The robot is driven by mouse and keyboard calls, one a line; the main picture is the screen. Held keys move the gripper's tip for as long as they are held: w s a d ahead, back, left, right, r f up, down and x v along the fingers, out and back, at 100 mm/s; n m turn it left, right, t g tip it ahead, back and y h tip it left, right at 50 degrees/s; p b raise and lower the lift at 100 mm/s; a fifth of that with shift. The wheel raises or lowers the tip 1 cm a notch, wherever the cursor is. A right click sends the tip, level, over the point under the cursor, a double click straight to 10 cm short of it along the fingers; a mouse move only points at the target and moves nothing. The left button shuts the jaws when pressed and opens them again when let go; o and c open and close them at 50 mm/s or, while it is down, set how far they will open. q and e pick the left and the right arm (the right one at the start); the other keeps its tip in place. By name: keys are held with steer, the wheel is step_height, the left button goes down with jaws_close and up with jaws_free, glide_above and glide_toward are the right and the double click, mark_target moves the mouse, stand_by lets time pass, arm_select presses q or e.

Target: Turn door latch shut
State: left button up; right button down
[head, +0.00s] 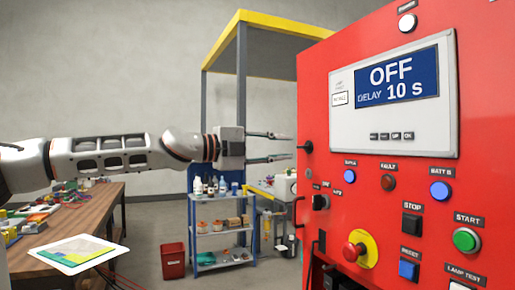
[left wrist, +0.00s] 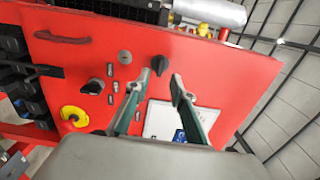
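The red cabinet door (head: 318,110) fills the right of the head view and most of the left wrist view. The door latch is a small black knob (head: 307,146) near the door's left edge. In the left wrist view the latch (left wrist: 160,65) appears just beyond and between my fingertips. Its pointed end hangs downward in that picture. My left gripper (head: 291,146) is open and empty, its two fingers reaching toward the latch with a small gap showing. It also shows open in the left wrist view (left wrist: 160,77). My right gripper is not in view.
A display (head: 395,95) reads OFF. A wooden table (head: 100,212) stands left, and a blue shelf cart (head: 220,225) stands behind.

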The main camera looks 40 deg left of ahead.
arm_select(q)
steer(key=v, duration=0.6)
steer(key=shift+s+a, duration=0.15)
steer(key=shift+s, duration=0.15)
stand_by(0.4)
